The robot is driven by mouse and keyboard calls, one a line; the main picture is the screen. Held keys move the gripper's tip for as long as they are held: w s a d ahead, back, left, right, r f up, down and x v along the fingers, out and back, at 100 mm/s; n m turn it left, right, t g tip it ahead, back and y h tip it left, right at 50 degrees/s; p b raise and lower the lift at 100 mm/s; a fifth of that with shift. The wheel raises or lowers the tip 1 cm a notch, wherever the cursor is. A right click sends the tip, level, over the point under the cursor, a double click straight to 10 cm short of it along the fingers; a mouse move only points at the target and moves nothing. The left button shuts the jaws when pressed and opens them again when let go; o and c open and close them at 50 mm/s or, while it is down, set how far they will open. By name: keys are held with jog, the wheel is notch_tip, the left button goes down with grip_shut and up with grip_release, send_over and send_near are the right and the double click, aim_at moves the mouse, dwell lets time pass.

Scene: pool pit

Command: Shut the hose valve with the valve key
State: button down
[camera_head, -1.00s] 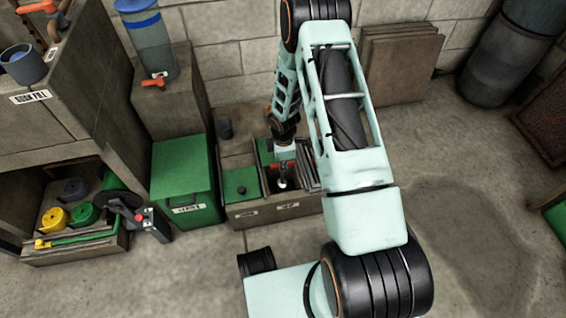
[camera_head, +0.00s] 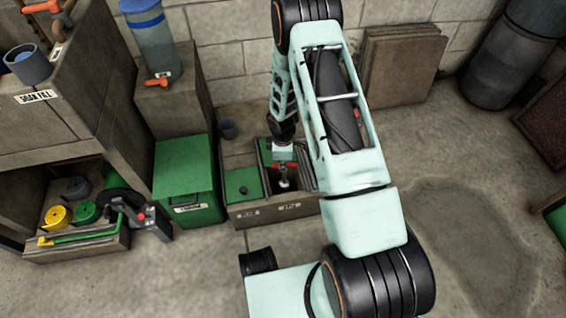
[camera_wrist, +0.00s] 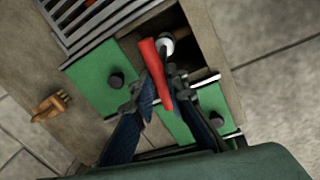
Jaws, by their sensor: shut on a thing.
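My gripper (camera_wrist: 162,92) is shut on a red bar, which looks like the handle of the valve key (camera_wrist: 152,62). In the head view the red handle (camera_head: 291,166) shows just below my wrist, over the open compartment of the low pit box (camera_head: 262,208). A pale round metal part (camera_wrist: 166,44) lies beside the handle's far end in the wrist view. A grey end shows under the handle in the head view. I cannot tell whether the key is seated on anything. The hose valve cannot be made out; the inside of the pit is dark and partly hidden.
Green lids with black knobs (camera_wrist: 116,80) and a slatted grate (camera_wrist: 88,22) flank the opening. A green bin (camera_head: 184,178) stands left of the box. A shelf with coiled yellow and green hoses (camera_head: 58,216) is further left.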

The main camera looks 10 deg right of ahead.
notch_tip(320, 180, up, 12)
jog(key=p, duration=0.8)
jog(key=shift+w+r, duration=0.15)
jog(key=shift+r, duration=0.1)
dwell(0.4)
